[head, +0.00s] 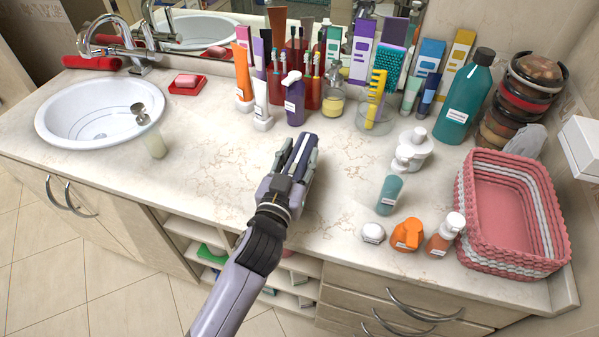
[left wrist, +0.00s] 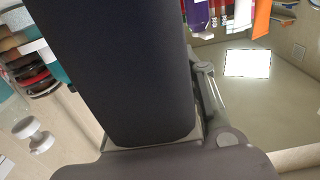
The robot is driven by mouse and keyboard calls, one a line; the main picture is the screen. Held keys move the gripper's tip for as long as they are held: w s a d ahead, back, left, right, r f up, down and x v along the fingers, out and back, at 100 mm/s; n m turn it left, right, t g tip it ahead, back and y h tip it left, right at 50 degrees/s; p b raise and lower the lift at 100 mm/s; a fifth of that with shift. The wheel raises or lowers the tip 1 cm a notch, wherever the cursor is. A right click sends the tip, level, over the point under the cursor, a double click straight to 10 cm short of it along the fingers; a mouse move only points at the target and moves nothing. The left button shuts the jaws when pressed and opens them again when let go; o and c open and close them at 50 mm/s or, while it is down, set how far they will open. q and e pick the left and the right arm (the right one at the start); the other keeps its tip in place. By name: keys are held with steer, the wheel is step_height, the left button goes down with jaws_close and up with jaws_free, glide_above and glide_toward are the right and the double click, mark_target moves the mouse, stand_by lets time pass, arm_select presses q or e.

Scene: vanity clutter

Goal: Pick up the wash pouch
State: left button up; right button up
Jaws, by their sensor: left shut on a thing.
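The wash pouch is a dark navy, smooth block that fills the middle of the left wrist view (left wrist: 115,75). In the head view only a narrow dark strip of the pouch (head: 303,148) shows between the fingers. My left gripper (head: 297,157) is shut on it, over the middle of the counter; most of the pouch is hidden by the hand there. In the left wrist view a finger (left wrist: 207,100) lies along the pouch's right side. I cannot tell how far the pouch is above the counter. My right gripper is not in view.
A white basin (head: 75,118) and a clear bottle (head: 153,142) are on the left. A purple pump bottle (head: 294,105) and several tubes stand behind the gripper. Small bottles, an orange one (head: 407,235) and a pink basket (head: 465,215) are on the right. The counter (head: 215,165) left of the gripper is clear.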

arm_select(q)
jaws_close()
steer(key=shift+r, duration=0.15)
